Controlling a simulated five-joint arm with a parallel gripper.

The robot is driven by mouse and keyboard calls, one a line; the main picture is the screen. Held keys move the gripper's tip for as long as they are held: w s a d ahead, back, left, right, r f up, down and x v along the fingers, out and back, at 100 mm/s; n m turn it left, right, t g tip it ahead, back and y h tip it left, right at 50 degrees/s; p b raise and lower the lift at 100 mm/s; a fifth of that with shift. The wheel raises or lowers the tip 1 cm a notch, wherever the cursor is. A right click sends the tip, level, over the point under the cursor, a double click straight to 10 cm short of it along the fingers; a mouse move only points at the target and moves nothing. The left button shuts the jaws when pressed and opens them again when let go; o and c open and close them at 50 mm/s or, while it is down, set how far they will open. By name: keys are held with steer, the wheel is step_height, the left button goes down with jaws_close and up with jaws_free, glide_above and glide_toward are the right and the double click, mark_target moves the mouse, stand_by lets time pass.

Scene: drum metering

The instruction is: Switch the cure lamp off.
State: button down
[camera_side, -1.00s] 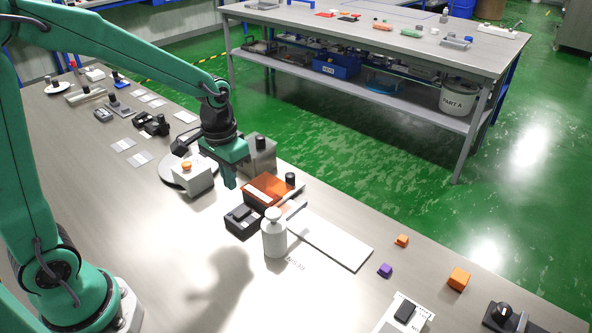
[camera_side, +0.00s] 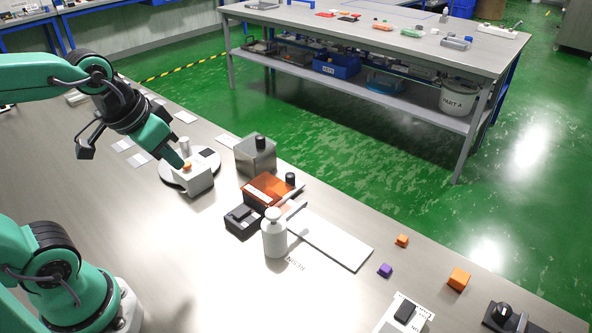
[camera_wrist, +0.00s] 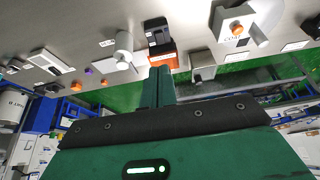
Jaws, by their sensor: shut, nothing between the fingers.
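No control in view carries a label I can read as the cure lamp's. A light box with an orange button (camera_side: 187,166) stands on the bench, in front of a white round plate. It also shows at upper right in the wrist view (camera_wrist: 236,27). My gripper (camera_side: 179,163) is shut and empty, tilted down to the right, its tip close by the orange button in the side view; I cannot tell whether they touch. Its shut fingers also show in the wrist view (camera_wrist: 158,72). A white plate with a black rocker switch (camera_side: 404,312) lies at the front right.
A black rotary knob (camera_side: 503,311) is at the right front. A grey block with a black knob (camera_side: 256,155), an orange box (camera_side: 268,190), a black unit (camera_side: 242,219) and a white bottle (camera_side: 274,238) stand mid-bench.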

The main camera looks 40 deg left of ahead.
steer(key=shift+s+r+t, duration=0.2)
steer(key=shift+s, duration=0.35)
steer(key=shift+s+r+t, duration=0.15)
steer(key=shift+s+t, duration=0.05)
steer(key=shift+s, duration=0.3)
steer(key=shift+w, duration=0.15)
steer(key=g, duration=0.6)
glide_above(245, 209)
step_height(245, 209, down, 6)
steer(key=shift+f, duration=0.25)
steer(key=shift+f, duration=0.15)
step_height(245, 209, down, 14)
steer(key=shift+r, duration=0.1)
stand_by(0.6)
